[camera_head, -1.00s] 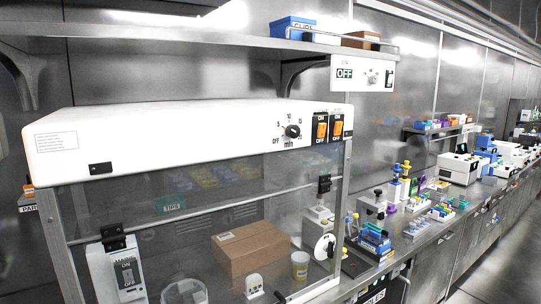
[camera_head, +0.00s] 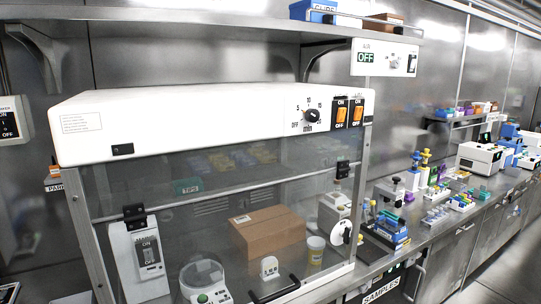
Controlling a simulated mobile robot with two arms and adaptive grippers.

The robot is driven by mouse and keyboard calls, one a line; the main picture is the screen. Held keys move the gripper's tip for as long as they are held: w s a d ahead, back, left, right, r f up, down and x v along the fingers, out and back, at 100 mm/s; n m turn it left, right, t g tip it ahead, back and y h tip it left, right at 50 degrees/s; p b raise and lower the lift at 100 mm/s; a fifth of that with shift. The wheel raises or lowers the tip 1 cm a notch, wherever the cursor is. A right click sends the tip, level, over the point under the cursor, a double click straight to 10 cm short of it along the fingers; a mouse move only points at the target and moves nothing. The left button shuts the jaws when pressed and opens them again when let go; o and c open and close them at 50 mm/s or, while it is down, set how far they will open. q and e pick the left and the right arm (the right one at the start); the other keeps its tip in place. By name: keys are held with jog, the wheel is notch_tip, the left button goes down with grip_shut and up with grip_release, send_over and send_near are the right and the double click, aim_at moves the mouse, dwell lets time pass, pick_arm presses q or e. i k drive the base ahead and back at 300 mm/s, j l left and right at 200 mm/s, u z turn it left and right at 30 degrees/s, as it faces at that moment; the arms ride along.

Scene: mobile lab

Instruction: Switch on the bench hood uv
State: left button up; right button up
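The bench hood (camera_head: 180,120) has a white top housing and a clear front panel, and stands on the steel bench left of the middle. On the right of its front face are a black timer knob (camera_head: 311,116) marked in minutes and two orange rocker switches, the left one (camera_head: 341,114) and the right one (camera_head: 357,113), each with ON above and OFF below. The small lettering over the switches is too small to read, and I cannot tell which way the rockers are pressed. Neither of my grippers is in view.
Behind the clear panel are a cardboard box (camera_head: 266,232), a yellowish cup (camera_head: 316,250) and a round clear-lidded device (camera_head: 203,280). An overhead shelf carries an air panel (camera_head: 384,58) reading OFF. Racks and instruments crowd the bench to the right.

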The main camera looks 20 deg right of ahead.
aim_at(358, 110)
jog(key=z, duration=1.3)
